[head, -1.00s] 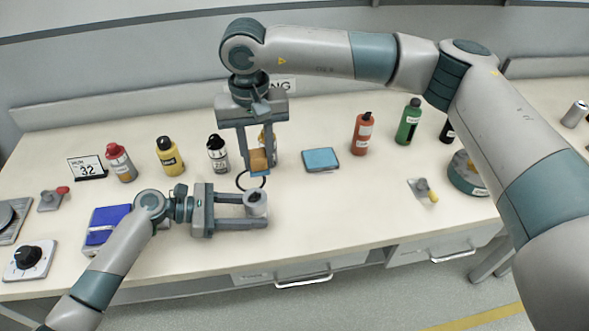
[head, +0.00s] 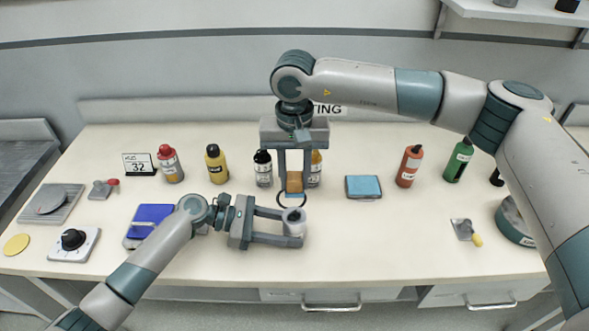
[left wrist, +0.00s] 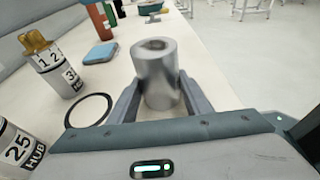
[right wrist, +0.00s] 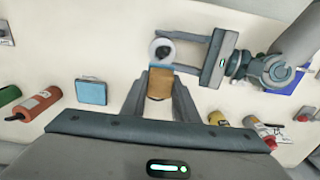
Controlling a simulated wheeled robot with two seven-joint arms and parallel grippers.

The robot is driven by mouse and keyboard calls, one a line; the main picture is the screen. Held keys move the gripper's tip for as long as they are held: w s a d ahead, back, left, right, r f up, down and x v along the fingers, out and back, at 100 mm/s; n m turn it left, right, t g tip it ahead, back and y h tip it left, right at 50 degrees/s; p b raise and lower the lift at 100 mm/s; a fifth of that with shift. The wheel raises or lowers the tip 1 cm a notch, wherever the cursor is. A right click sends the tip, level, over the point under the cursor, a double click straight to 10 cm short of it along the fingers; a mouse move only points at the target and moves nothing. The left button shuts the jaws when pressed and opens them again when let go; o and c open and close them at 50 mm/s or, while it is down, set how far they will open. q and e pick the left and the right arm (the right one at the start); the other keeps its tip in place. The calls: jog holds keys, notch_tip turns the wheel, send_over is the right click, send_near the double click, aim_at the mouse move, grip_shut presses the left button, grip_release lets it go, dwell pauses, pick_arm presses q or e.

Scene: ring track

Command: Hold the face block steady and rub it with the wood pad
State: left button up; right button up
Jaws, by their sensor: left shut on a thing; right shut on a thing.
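The face block, a grey metal cylinder with a dark spot in its top (head: 293,228), is upright between the fingers of my left gripper (head: 295,226), which is shut on it. It also shows in the left wrist view (left wrist: 158,80) and the right wrist view (right wrist: 155,50). The wood pad, a tan block with a blue lower edge (head: 294,181), is held by my right gripper (head: 294,185), which points down behind the face block. The pad also shows in the right wrist view (right wrist: 160,84). Pad and block look close but apart; the left wrist view does not show the pad.
A black ring (left wrist: 90,109) lies on the bench beside the block. Several bottles stand behind, including a yellow one (head: 216,164) and a red-orange one (head: 409,167). A blue pad (head: 363,187) lies right of my right gripper. The front bench middle is clear.

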aim_at(295, 192)
notch_tip(295, 192, down, 5)
jog(key=shift+f, duration=0.1)
jog(key=shift+s+f, duration=0.1)
jog(key=shift+s, duration=0.55)
jog(key=shift+c, duration=0.4)
jog(key=shift+s, duration=2.3)
jog(key=shift+w, duration=3.05)
jog(key=shift+s+r, duration=0.1)
jog(key=shift+r, duration=3.9)
pick_arm(q)
jog(key=o, duration=0.9)
